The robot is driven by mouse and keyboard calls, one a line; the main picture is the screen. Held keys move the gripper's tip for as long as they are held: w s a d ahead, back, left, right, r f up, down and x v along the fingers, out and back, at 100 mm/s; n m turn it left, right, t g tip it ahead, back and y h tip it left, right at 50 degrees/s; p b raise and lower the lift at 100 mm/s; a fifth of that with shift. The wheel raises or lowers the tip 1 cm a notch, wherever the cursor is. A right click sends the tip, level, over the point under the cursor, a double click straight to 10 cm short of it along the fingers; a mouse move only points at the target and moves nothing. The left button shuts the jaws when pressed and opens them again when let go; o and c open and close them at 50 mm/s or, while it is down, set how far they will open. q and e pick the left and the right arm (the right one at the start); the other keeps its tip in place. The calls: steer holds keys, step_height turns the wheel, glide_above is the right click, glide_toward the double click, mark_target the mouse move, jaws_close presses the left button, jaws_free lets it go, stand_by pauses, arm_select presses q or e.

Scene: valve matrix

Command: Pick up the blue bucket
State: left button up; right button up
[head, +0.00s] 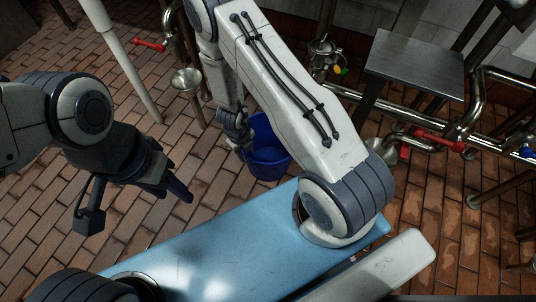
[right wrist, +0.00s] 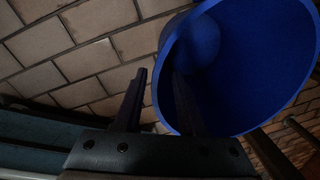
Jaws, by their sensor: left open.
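The blue bucket (head: 270,160) stands on the brick floor, partly hidden behind my right arm in the head view. In the right wrist view the bucket (right wrist: 255,60) fills the upper right, its open mouth towards the camera. My right gripper (right wrist: 160,72) is open there, one finger on each side of the bucket's near rim with a gap between them. In the head view my right gripper (head: 243,143) is at the bucket's left edge, its fingers hard to make out. My left gripper (head: 180,178) is open and empty, left of the bucket and well apart from it.
Metal pipes with red valve handles (head: 430,138) run along the right and back. A steel table (head: 415,62) stands at upper right. Metal funnels (head: 187,80) stand at the back left and right. The tiled floor (head: 165,240) left of the bucket is clear.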

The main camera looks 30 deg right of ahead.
mark_target(249, 159)
steer(key=f+b, duration=0.1)
steer(key=f, duration=0.1)
steer(key=f+b, duration=0.1)
steer(key=f, duration=0.1)
steer(key=shift+d+b, duration=0.4)
jaws_close()
stand_by(1.0)
